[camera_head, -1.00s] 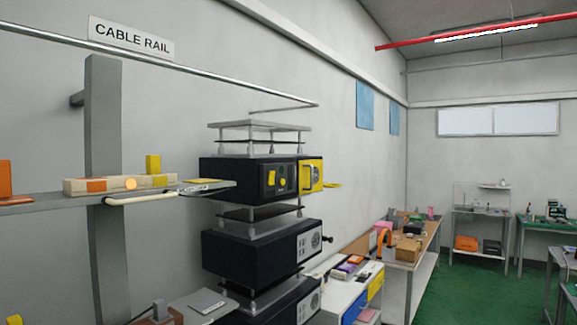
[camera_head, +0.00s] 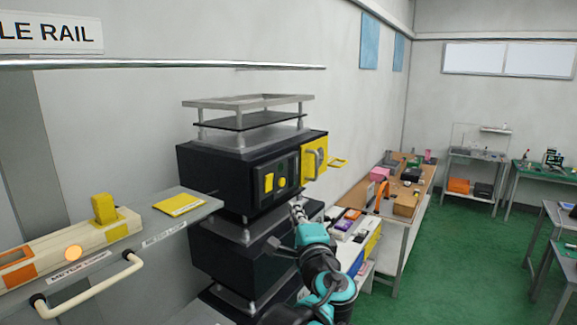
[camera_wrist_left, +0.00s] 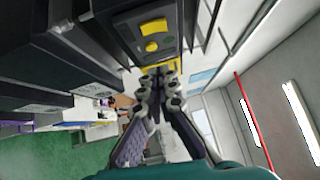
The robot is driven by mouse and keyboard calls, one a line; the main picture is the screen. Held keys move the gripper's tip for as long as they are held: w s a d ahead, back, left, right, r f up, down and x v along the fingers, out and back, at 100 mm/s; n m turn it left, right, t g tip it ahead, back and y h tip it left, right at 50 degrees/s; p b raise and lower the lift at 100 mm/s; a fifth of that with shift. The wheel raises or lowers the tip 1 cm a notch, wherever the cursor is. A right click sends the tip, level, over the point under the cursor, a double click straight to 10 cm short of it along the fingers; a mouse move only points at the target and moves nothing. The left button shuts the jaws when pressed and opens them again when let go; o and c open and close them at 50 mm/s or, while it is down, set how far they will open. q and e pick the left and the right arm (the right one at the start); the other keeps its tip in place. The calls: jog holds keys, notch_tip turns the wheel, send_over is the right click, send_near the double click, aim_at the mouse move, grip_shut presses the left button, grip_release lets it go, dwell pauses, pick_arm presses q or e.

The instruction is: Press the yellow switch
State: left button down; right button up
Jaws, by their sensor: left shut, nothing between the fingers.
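A black box (camera_head: 225,172) stands in a stack, and its front panel carries a yellow square switch (camera_head: 269,183) with a smaller round yellow button (camera_head: 282,182) beside it. In the left wrist view the yellow switch (camera_wrist_left: 153,27) and the round button (camera_wrist_left: 152,46) show above the fingers. My left gripper (camera_head: 297,207) is shut and empty, pointing up just below and right of the panel in the picture, apart from the switch. Its fingertips (camera_wrist_left: 156,73) also show in the left wrist view. A yellow block (camera_head: 104,208) stands on a cream strip at left. My right gripper is not in view.
A shelf (camera_head: 195,213) with a yellow pad and a cream handle (camera_head: 90,290) juts out at left. A yellow bracket (camera_head: 314,158) with a handle sits on the box's right side. More black boxes lie below. Green floor is open at right.

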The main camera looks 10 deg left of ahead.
pick_arm(q)
jog(key=shift+d+r, duration=0.3)
jog(key=shift+r, duration=0.05)
jog(key=p, duration=0.2)
send_near(276, 184)
notch_tip(276, 184, up, 3)
jog(key=w+d, duration=0.1)
jog(key=a, duration=0.1)
jog(key=w+a, duration=0.1)
jog(key=a, duration=0.1)
jog(key=shift+w+a+r, duration=0.15)
jog(key=shift+w+r, duration=0.05)
jog(key=shift+r, duration=0.1)
